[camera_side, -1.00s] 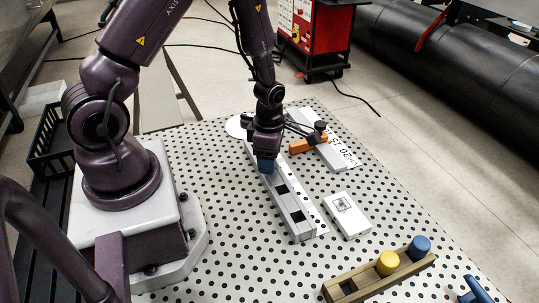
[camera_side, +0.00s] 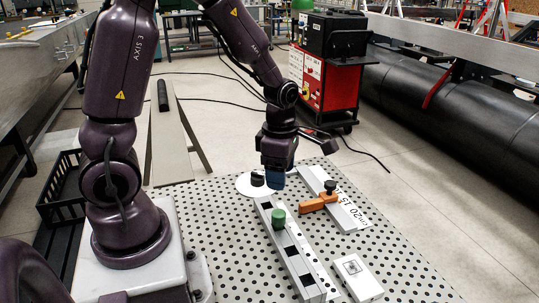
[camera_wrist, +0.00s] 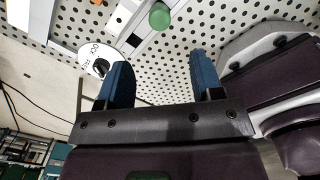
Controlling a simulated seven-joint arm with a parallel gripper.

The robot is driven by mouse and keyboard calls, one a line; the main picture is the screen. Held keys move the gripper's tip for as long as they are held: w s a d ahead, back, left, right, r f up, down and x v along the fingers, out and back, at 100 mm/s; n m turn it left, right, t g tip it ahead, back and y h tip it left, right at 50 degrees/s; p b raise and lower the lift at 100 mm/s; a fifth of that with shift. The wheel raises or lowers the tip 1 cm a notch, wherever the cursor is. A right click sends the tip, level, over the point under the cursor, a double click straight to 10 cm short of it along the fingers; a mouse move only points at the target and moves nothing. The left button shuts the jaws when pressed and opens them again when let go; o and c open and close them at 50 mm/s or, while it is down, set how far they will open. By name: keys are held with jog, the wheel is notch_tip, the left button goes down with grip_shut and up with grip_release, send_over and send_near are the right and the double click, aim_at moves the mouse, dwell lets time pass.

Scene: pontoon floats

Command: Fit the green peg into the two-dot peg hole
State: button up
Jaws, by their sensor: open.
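The green peg (camera_side: 278,219) stands upright at the grey bar (camera_side: 297,262), which has several dark square openings along its top. I cannot tell how deep the peg sits, and the dot marks are too small to read. My gripper (camera_side: 276,186) is above and behind the peg in the side view, apart from it. In the wrist view its two blue fingers (camera_wrist: 160,62) are spread with nothing between them. The green peg (camera_wrist: 159,16) shows beyond the fingertips, at the top of that view, beside the bar.
An orange clamp (camera_side: 318,203) and a lettered pale plate (camera_side: 350,217) lie right of the bar. A white block with a printed mark (camera_side: 358,278) is nearer. A white disc (camera_side: 243,185) lies behind the bar. The perforated table left of the bar is clear.

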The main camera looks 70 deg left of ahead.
jog(key=s+d+r+m+t, duration=0.2)
jog(key=s+d+r+m, duration=0.2)
jog(key=r+m, duration=0.5)
jog(key=s+d+r+m+t, duration=0.3)
jog(key=s+r+m, duration=0.3)
jog(key=m, duration=1.3)
jog(key=shift+d+r, duration=0.35)
jog(key=shift+r, duration=1)
